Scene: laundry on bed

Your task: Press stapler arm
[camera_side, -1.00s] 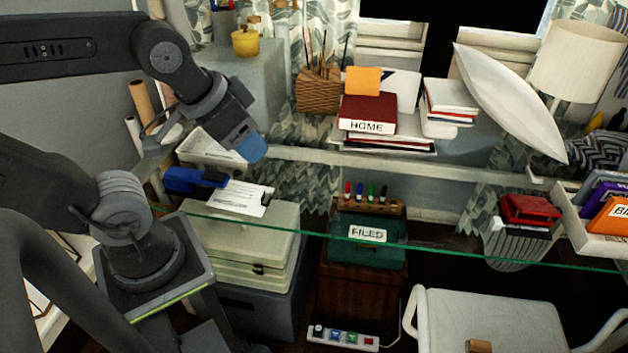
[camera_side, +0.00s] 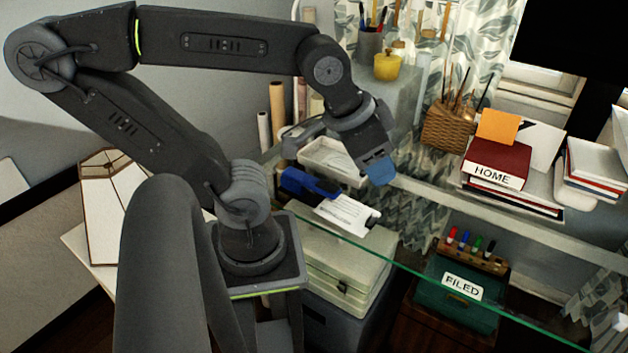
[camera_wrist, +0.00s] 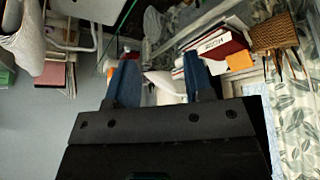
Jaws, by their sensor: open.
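A blue stapler (camera_side: 308,184) with a dark part lies on the glass desk, left of my gripper in the side view. A white printed sheet (camera_side: 347,214) lies at its right end, with a small dark item at the sheet's right edge. My gripper (camera_side: 378,172) has blue fingertips and hangs above and to the right of the stapler, apart from it. In the wrist view my gripper (camera_wrist: 161,75) shows two blue fingers spread apart with nothing held between them. The stapler is not visible in the wrist view.
A white tray (camera_side: 330,158) stands behind the stapler. The glass desk edge (camera_side: 440,282) runs across the front. A red book marked HOME (camera_side: 497,164) and a wicker basket (camera_side: 449,128) stand to the right. A green box marked FILED (camera_side: 460,290) sits below the glass.

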